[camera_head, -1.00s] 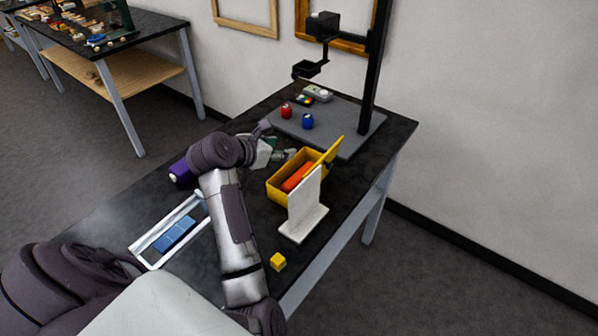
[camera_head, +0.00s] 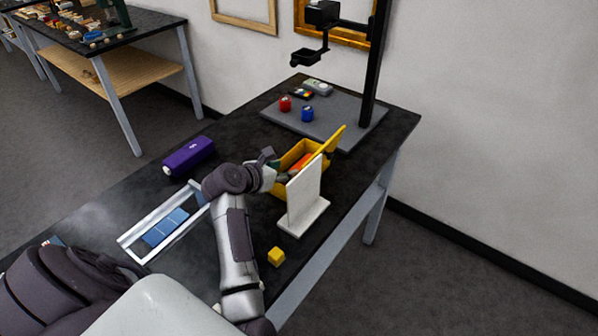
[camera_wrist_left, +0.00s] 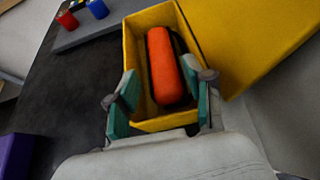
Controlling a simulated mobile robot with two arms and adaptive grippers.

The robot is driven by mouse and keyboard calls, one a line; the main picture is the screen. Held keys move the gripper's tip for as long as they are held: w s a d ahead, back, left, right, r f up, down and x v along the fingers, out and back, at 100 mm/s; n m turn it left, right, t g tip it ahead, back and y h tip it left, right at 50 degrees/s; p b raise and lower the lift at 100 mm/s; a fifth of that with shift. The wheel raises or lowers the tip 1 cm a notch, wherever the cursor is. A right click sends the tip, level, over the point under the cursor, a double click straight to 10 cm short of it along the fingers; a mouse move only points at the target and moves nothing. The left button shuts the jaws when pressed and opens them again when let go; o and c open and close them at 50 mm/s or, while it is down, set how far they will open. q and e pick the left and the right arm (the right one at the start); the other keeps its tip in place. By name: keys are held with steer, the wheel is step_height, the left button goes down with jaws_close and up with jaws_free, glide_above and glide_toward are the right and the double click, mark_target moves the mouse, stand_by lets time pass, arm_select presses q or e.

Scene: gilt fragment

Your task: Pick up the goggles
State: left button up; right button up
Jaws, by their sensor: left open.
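The goggles, seen as an orange rounded shape with a dark edge, lie inside an open yellow box; they show in the wrist view (camera_wrist_left: 163,66) and partly in the head view (camera_head: 302,161). The yellow box (camera_wrist_left: 132,60) has its lid raised on the right; it also shows in the head view (camera_head: 291,154). My left gripper (camera_wrist_left: 160,98) is open, its teal-padded fingers spread at the near end of the box, one on either side of the goggles' near end. Nothing is between its pads that I can see gripped. My right gripper is not in view.
A white upright stand (camera_head: 304,200) is close to the box's near side. A yellow cube (camera_head: 276,257), a white-framed tray with blue blocks (camera_head: 130,239) and a purple case (camera_head: 188,157) share the table. Red (camera_head: 285,104) and blue (camera_head: 307,114) jars stand on a grey board behind.

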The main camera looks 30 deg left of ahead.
mark_target(298, 166)
arm_select(q)
steer(key=x, duration=0.6)
steer(key=shift+w+f, duration=0.1)
steer(key=shift+w, duration=0.05)
steer(key=c, duration=0.8)
